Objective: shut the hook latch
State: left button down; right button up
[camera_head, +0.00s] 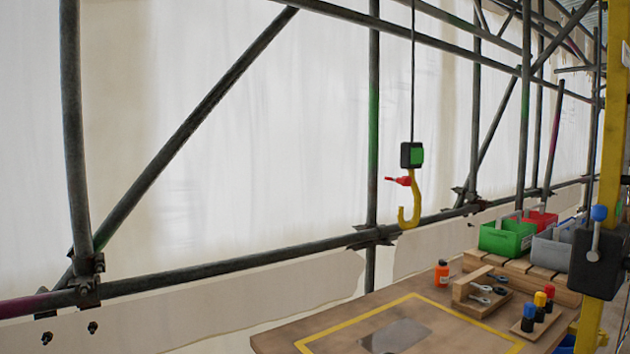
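A yellow hook (416,200) hangs from a thin cable under a black block (405,155) with a green face, right of the picture's middle. The hook's mouth faces left. A red latch (398,181) sticks out to the left from the upper part of the hook, roughly level. Its free end is apart from the hook's tip, so the mouth stands open. Neither of my grippers shows in the head view.
Scaffold tubes (373,110) run behind the hook before white sheeting. Below right, a wooden table (288,342) carries an orange bottle (441,273), a tool holder and several capped bottles. Green (507,238) and grey bins stand behind. A blue-knobbed lever box (596,262) sits on a yellow post.

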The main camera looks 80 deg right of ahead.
aim_at(407, 181)
jog(key=z, duration=2.95)
jog(key=k+l+u, duration=0.1)
jog(key=u, duration=0.15)
